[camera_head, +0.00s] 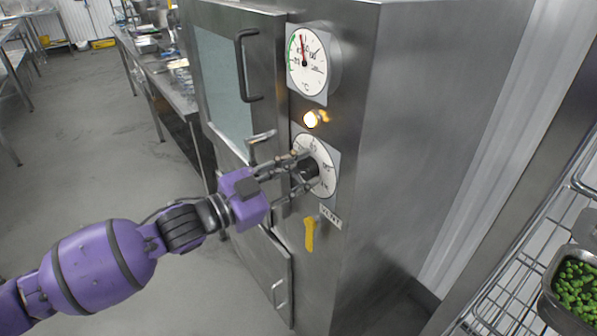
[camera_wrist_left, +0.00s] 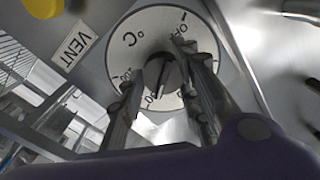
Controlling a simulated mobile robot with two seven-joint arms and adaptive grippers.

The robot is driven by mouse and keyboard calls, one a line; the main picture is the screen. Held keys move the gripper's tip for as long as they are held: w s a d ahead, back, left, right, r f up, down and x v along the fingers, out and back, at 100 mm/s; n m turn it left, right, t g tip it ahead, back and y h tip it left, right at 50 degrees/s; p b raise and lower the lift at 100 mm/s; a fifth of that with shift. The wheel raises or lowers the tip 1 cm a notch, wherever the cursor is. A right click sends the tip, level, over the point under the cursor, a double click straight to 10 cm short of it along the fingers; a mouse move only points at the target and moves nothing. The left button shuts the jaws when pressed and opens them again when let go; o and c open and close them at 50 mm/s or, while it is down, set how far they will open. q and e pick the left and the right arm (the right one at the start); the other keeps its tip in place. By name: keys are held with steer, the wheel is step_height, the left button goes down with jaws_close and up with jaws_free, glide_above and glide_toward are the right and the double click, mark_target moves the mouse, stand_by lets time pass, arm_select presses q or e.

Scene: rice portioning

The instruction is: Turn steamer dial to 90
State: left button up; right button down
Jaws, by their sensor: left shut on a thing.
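The steamer (camera_head: 375,130) is a tall steel cabinet. Its lower dial (camera_head: 327,158) is a white disc marked in degrees with a dark knob in its middle. My left gripper (camera_head: 303,178) reaches the dial from the left, its fingers on either side of the knob and shut on it. In the left wrist view the black knob (camera_wrist_left: 165,76) sits between the two fingers, and the dial face shows OFF and °C; some numbers are hidden by the fingers. My right gripper is not in view.
A round gauge (camera_head: 308,62) with a red needle and a lit lamp (camera_head: 311,119) are above the dial. A yellow vent handle (camera_head: 310,234) hangs below it. The steamer door has a dark handle (camera_head: 246,65). A wire rack (camera_head: 515,285) with a pan of green vegetables (camera_head: 577,290) stands at right.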

arm_select(q)
steer(key=shift+s+d+m, duration=0.1)
steer(key=shift+m, duration=0.4)
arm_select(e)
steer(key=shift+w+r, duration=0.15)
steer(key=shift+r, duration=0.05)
arm_select(q)
steer(key=shift+f, duration=0.2)
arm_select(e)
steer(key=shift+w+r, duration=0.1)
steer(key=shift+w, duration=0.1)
arm_select(q)
steer(key=o, duration=1.1)
steer(key=shift+r, duration=0.1)
steer(key=shift+r, duration=0.1)
